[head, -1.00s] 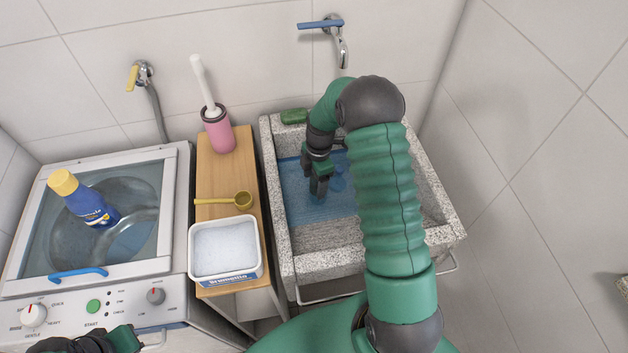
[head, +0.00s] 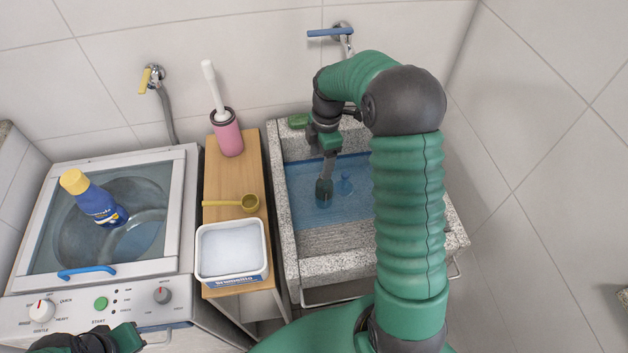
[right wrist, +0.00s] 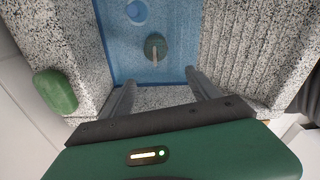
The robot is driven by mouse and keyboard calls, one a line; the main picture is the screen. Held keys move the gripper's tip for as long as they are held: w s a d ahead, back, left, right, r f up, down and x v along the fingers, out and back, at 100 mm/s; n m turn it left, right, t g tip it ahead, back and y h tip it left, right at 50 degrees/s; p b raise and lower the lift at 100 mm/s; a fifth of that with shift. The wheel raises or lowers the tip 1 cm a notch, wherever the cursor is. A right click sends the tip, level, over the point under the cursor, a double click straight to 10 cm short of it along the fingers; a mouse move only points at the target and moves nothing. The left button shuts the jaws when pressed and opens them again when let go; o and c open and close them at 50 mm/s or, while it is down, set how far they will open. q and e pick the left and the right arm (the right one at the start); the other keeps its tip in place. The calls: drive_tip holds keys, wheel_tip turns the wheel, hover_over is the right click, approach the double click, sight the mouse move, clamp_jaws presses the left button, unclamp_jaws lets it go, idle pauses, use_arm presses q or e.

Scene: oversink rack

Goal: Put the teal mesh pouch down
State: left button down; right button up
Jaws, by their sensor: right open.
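The teal mesh pouch (head: 324,192) lies on the blue bottom of the stone sink (head: 345,265), just below my right gripper (head: 328,165). In the right wrist view the pouch (right wrist: 155,46) is a small dark teal shape with a pale strip, beyond the fingertips and apart from them. My right gripper (right wrist: 162,82) is open, its two fingers spread with nothing between them. My left gripper (head: 125,338) is at the bottom left, in front of the washer; its fingers are not clear.
A small blue round thing (head: 345,185) is beside the pouch. A green soap bar (head: 299,121) sits on the sink's back rim. Left stands a wooden stand (head: 225,180) with a white tub (head: 232,249), yellow scoop (head: 249,203) and pink brush holder (head: 227,133). A blue bottle (head: 98,205) stands on the washer.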

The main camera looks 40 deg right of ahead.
drive_tip(key=s+a+m, duration=0.4)
drive_tip(key=a, duration=0.2)
drive_tip(key=s+a+m+t, duration=0.1)
drive_tip(key=s+a+m, duration=0.3)
drive_tip(key=a, duration=0.3)
drive_tip(key=s+a+m+t, duration=0.1)
drive_tip(key=s+a+m, duration=0.4)
drive_tip(key=a, duration=0.1)
drive_tip(key=shift+a+r+m+h, duration=0.25)
drive_tip(key=shift+a+m+h, duration=0.05)
drive_tip(key=shift+m+h, duration=0.1)
drive_tip(key=shift+s+a+f+m+t, duration=0.1)
drive_tip(key=shift+s+m+t, duration=0.1)
drive_tip(key=shift+m+t, duration=0.1)
drive_tip(key=shift+w+d+f, duration=0.15)
drive_tip(key=shift+d, duration=0.3)
drive_tip(key=p+v, duration=0.2)
drive_tip(key=p, duration=0.1)
drive_tip(key=shift+w+r, duration=0.25)
drive_tip(key=shift+r, duration=0.25)
drive_tip(key=shift+f+b, duration=0.2)
drive_tip(key=shift+b, duration=0.15)
drive_tip(key=shift+s+a, duration=0.1)
drive_tip(key=shift+a, duration=0.15)
use_arm(q)
drive_tip(key=shift+a+r, duration=0.2)
drive_tip(key=shift+r, duration=0.95)
use_arm(e)
drive_tip(key=shift+a, duration=0.1)
